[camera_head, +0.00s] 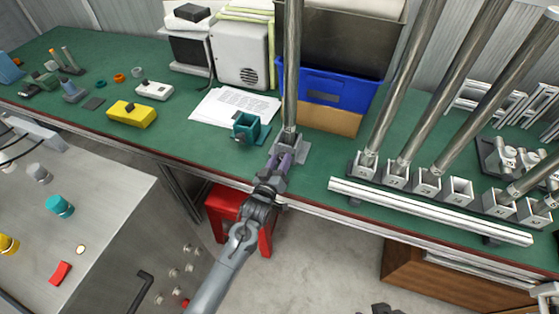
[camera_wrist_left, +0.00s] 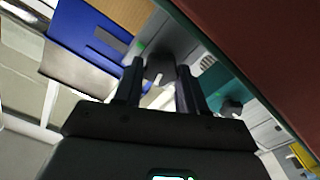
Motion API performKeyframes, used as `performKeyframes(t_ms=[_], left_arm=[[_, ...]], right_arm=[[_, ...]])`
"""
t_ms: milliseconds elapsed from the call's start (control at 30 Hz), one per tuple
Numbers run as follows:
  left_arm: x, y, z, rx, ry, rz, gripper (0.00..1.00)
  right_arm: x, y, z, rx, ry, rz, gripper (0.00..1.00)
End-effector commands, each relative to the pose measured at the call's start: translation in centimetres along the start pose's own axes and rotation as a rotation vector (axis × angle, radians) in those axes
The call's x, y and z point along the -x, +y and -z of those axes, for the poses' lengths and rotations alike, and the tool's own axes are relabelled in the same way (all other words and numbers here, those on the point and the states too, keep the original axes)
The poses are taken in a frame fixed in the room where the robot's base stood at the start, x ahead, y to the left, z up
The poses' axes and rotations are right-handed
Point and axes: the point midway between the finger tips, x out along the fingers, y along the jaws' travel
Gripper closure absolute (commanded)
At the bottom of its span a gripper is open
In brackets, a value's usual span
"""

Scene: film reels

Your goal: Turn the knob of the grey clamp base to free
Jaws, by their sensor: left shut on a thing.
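The grey clamp base (camera_head: 304,149) stands near the front edge of the green bench, with a tall metal pole (camera_head: 292,60) upright in it. My left gripper (camera_head: 283,158) is at the front of this base and hides its knob in the head view. In the left wrist view the dark knob (camera_wrist_left: 160,67) sits between the two fingers of my left gripper (camera_wrist_left: 157,80), with the grey base (camera_wrist_left: 172,37) behind it. The fingers are shut on the knob. A pale mark shows on the knob's face.
A teal clamp base (camera_head: 248,124) with its own knob stands close by on the left. More numbered clamp bases (camera_head: 426,181) with poles stand on the right, behind a long metal rail (camera_head: 430,212). A blue bin (camera_head: 325,93) and a paper sheet (camera_head: 232,106) lie behind.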

Motion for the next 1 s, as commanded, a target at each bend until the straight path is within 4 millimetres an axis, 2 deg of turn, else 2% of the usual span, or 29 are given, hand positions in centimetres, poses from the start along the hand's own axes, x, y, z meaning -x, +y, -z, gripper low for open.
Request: performKeyframes(t_ms=[367,400,567,867,1000], left_arm=[[0.01,-0.02,-0.06,0.007,-0.001,0.000,0.90],[0.01,-0.02,-0.06,0.007,-0.001,0.000,0.58],[0.01,-0.02,-0.05,0.006,-0.001,0.000,0.34],[0.08,-0.03,-0.01,0.006,-0.001,0.000,0.34],[0.83,-0.02,0.04,0.006,-0.001,0.001,0.34]], right_arm=[[0.03,-0.02,0.01,0.000,0.000,0.000,0.57],[0.03,-0.01,0.01,0.000,0.000,0.000,0.57],[0.02,0.05,0.00,0.002,0.000,-0.002,0.57],[0.07,0.19,-0.02,0.008,-0.001,-0.006,0.57],[0.44,0.20,0.10,0.008,-0.001,-0.006,0.57]])
